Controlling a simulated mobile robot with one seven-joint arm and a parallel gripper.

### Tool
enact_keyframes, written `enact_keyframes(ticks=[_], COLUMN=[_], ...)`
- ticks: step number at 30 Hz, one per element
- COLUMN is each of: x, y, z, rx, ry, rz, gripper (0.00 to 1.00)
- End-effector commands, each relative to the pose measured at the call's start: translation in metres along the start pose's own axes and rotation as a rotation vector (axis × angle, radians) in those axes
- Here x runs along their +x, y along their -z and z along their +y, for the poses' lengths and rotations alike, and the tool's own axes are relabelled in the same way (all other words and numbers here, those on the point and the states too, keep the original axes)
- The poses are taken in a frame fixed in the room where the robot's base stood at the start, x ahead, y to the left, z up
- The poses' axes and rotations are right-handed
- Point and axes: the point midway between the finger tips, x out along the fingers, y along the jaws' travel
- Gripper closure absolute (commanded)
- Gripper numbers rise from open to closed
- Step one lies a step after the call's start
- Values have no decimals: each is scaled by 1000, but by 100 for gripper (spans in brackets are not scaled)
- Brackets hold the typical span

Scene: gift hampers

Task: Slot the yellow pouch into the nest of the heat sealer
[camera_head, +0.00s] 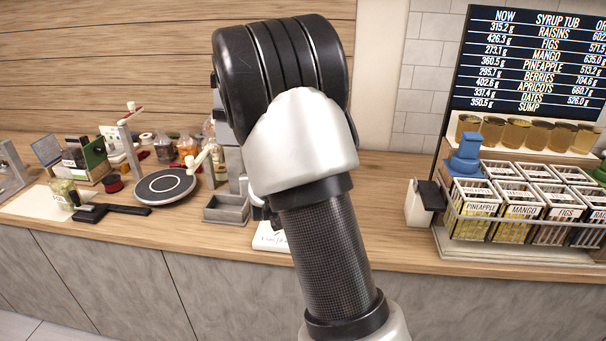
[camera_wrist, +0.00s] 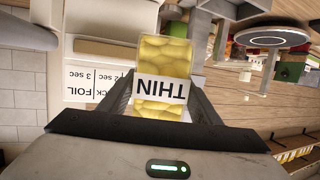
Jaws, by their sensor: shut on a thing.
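The yellow pouch (camera_wrist: 165,55) has a white band reading THIN, upside down in the wrist view. My gripper (camera_wrist: 160,95) is shut on it, with a dark finger at each side. The pouch's far end points toward the top of the wrist view. A pale block with a white card (camera_wrist: 95,78) about foil and seconds lies beyond and left of the pouch; it may belong to the heat sealer. In the head view my arm hides my gripper and the pouch, and part of a white card (camera_head: 270,237) shows beside it. I cannot make out the nest clearly.
A grey open tray (camera_head: 227,208) and a dark round plate (camera_head: 165,187) stand left of my arm on the wooden counter (camera_head: 385,220). Jars and small items crowd the left. Labelled crates (camera_head: 515,215) and a black-topped white container (camera_head: 424,203) stand right. Some counter between is bare.

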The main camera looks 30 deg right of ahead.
Motion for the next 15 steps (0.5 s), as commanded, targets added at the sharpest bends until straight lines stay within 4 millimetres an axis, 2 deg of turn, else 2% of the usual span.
enact_keyframes(ticks=[1, 3, 6, 10, 15], x=[22, 43, 64, 79, 84], y=[-6, -7, -12, -17, -18], z=[19, 42, 67, 84, 90], rx=[18, 40, 62, 77, 82], ry=[-57, -128, -201, -249, -268], rz=[3, 3, 2, 1, 2], gripper=[70, 70, 70, 70, 70])
